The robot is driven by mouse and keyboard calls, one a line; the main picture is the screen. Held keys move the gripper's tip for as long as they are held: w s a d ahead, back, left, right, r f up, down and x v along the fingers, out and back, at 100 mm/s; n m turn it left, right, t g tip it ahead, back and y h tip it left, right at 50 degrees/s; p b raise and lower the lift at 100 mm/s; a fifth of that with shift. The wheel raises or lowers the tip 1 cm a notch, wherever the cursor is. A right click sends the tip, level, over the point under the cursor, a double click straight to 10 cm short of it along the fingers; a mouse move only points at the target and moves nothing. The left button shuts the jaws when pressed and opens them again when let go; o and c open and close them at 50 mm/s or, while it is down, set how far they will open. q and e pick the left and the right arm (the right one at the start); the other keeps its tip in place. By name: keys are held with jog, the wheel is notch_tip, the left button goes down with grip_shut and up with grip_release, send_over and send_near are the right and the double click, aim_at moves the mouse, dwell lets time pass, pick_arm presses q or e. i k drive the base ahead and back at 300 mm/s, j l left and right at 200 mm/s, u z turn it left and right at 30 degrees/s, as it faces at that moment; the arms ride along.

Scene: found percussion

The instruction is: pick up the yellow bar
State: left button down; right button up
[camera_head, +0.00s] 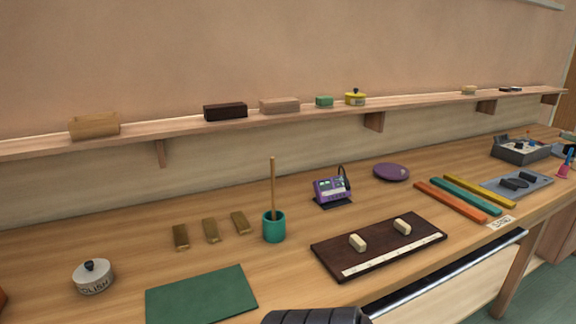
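The yellow bar (480,191) lies flat on the workbench towards the right. It is the rearmost and rightmost of three long parallel bars. All three slant from back left to front right. Neither of my grippers shows in the head view. A dark ribbed shape (316,316) at the bottom edge seems to be part of me, but no fingers show.
A grey tray (535,187) with dark pieces sits just right of the yellow bar. A small paper label (501,221) lies at the bars' front ends. A dark board (330,248) with two pale blocks lies to their left. A purple disc (391,172) lies behind.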

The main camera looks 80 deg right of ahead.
aim_at(505, 203)
jog(key=z, duration=3.75)
jog(key=i+l+u, duration=0.3)
jog(key=i+l, duration=0.55)
jog(key=l, duration=0.15)
